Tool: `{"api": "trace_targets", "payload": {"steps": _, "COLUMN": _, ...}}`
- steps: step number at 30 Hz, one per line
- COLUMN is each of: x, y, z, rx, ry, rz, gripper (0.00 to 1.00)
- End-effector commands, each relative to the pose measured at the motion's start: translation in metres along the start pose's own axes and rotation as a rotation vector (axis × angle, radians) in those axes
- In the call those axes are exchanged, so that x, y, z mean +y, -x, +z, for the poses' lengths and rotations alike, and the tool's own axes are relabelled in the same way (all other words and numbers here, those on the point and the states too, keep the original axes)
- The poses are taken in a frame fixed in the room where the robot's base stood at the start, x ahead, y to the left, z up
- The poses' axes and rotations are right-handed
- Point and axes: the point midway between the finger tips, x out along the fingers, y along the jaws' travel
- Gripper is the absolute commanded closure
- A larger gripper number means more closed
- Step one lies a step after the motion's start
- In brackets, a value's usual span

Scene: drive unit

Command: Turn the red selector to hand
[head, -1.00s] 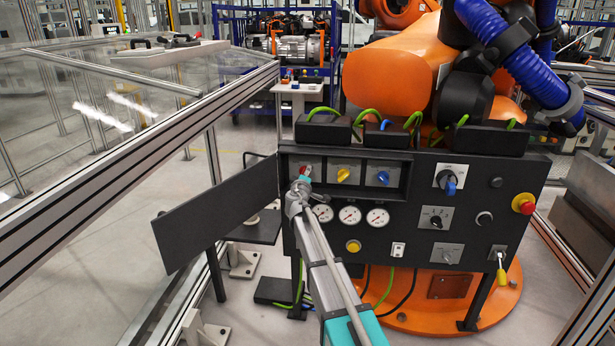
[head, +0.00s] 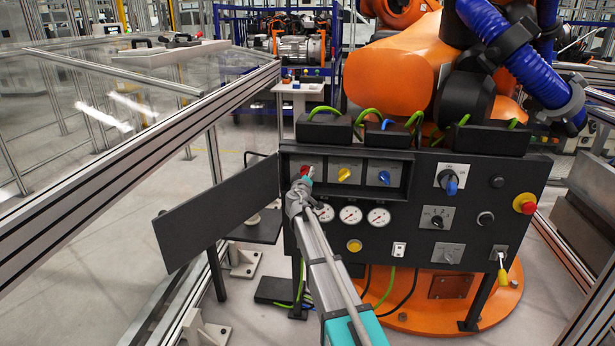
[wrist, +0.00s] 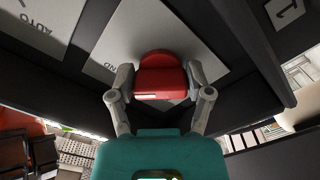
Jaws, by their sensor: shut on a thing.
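The red selector (wrist: 162,78) sits on a pale label plate (wrist: 135,38) in the wrist view, with its lettering partly covered. My gripper (wrist: 160,88) has one finger on each side of the red knob and is shut on it. In the head view the red selector (head: 305,171) is at the left end of the recessed row in the black panel, partly hidden by my gripper (head: 304,184). I cannot read which position the knob points to.
A yellow selector (head: 344,174) and a blue selector (head: 384,177) sit to the right in the same recess. Several gauges (head: 350,215) are just below. An open dark flap (head: 215,215) stands out at the left. A red emergency button (head: 525,204) is at the far right.

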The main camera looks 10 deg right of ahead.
Motion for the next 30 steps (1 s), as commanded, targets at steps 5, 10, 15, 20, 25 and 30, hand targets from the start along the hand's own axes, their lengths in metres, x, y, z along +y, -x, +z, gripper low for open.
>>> {"api": "trace_targets", "payload": {"steps": 5, "x": -0.001, "y": -0.001, "z": -0.001, "rx": 0.002, "ry": -0.002, "rz": -0.002, "gripper": 0.25}}
{"api": "trace_targets", "payload": {"steps": 10, "x": 0.000, "y": -0.001, "z": 0.000, "rx": 0.001, "ry": -0.001, "rz": -0.001, "gripper": 0.00}}
{"api": "trace_targets", "payload": {"steps": 15, "x": 0.000, "y": 0.000, "z": 0.000, "rx": 0.000, "ry": 0.000, "rz": 0.000, "gripper": 0.00}}
{"api": "trace_targets", "payload": {"steps": 20, "x": 0.000, "y": 0.000, "z": 0.000, "rx": 0.000, "ry": 0.000, "rz": 0.000, "gripper": 0.00}}
{"api": "trace_targets", "payload": {"steps": 25, "x": 0.000, "y": 0.003, "z": 0.000, "rx": 0.000, "ry": 0.000, "rz": 0.000, "gripper": 0.00}}
{"api": "trace_targets", "payload": {"steps": 30, "x": 0.001, "y": 0.015, "z": 0.001, "rx": 0.000, "ry": 0.000, "rz": 0.000, "gripper": 0.00}}
